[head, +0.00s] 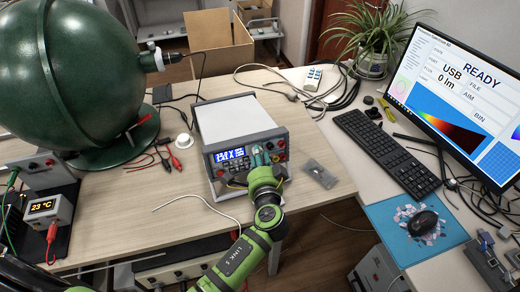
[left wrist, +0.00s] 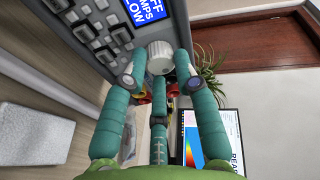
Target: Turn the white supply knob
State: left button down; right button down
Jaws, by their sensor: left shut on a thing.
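The white supply knob (left wrist: 160,57) sits on the dark front panel of the bench power supply, next to its blue display (left wrist: 142,9) in the left wrist view. My left gripper (left wrist: 160,72) has teal fingers closed around the knob. In the head view the power supply (head: 236,119) is a white-topped box with a lit blue display (head: 230,154). There my left gripper (head: 259,157) is at the front panel, right of the display, and its fingers hide the knob. My right gripper is in neither view.
A green sphere (head: 65,70) stands left of the supply. Red and black clip leads (head: 175,160) and a white cable (head: 190,197) lie nearby. A small clear packet (head: 320,173) lies right of the supply. A keyboard (head: 387,153) and monitor (head: 450,90) are farther right.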

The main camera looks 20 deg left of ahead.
pick_arm(q)
jog(key=shift+w+a+r+m+g+p, duration=0.1)
jog(key=shift+r+m+g+p, duration=0.1)
jog(key=shift+m+p, duration=0.85)
jog(key=shift+w+a+r+m+g+p, duration=0.1)
jog(key=shift+r+m+g+p, duration=0.1)
jog(key=shift+m+p, duration=0.85)
jog(key=shift+r+m+g+p, duration=0.1)
jog(key=shift+m+g+p, duration=0.1)
jog(key=shift+m+p, duration=0.85)
jog(key=c, duration=1.1)
grip_release()
jog(key=shift+o, duration=0.6)
jog(key=shift+f+h, duration=0.15)
jog(key=shift+h, duration=0.15)
jog(key=shift+f, duration=0.15)
jog(key=v, duration=1.2)
